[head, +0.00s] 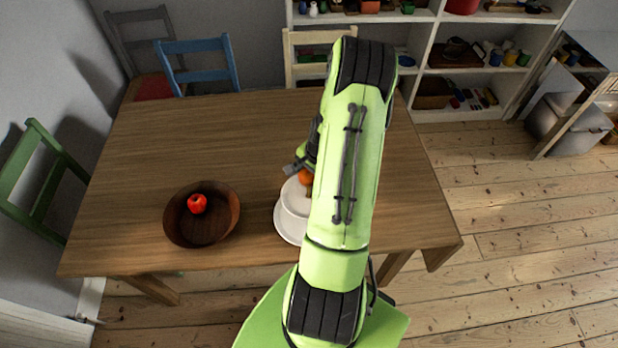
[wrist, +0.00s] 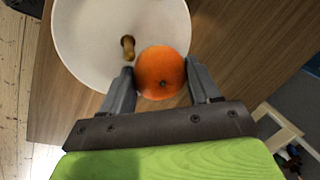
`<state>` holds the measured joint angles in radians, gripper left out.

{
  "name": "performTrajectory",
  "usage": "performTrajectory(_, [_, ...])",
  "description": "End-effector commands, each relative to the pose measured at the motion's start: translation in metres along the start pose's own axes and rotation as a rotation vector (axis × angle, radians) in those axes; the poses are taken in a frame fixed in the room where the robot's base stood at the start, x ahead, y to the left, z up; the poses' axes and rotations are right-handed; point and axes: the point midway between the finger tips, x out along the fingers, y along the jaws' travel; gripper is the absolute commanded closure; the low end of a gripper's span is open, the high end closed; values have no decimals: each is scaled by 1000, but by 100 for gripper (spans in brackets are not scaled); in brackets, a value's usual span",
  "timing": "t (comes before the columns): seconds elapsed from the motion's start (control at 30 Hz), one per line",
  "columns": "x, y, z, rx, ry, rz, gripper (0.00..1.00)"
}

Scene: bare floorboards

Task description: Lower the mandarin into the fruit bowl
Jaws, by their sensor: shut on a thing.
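The mandarin (wrist: 162,72) is orange and round, and sits between the two fingers of my gripper (wrist: 163,88) in the wrist view. In the head view the mandarin (head: 306,177) shows beside my gripper (head: 299,169), partly behind my arm. My gripper is shut on it, over or beside the white dish. The fruit bowl (head: 229,221) is brown and round, at the front left of the table. A red apple (head: 197,204) lies inside it. The bowl is out of the wrist view.
A white round dish (head: 287,222) stands right of the bowl, partly hidden by my arm. The wrist view shows this dish (wrist: 85,40) with a small brown knob-like piece. The wooden table (head: 150,150) is otherwise clear. Chairs and a shelf (head: 470,18) stand behind.

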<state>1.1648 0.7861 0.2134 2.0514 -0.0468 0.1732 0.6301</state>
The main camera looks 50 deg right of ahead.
Motion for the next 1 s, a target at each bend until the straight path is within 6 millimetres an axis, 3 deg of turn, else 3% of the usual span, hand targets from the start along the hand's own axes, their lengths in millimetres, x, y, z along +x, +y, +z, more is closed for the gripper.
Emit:
performTrajectory(0.03, [-16, -5, -1, -2, 7, -4, 70])
performTrajectory(0.2, [-56, -14, -1, -2, 5, -3, 70])
performTrajectory(0.37, [-73, -22, 3, -4, 1, -2, 70])
performTrajectory(0.7, [-60, -64, 57, -8, -2, -1, 70])
performTrajectory(1.0, [-32, -102, 109, -7, -1, -1, 70])
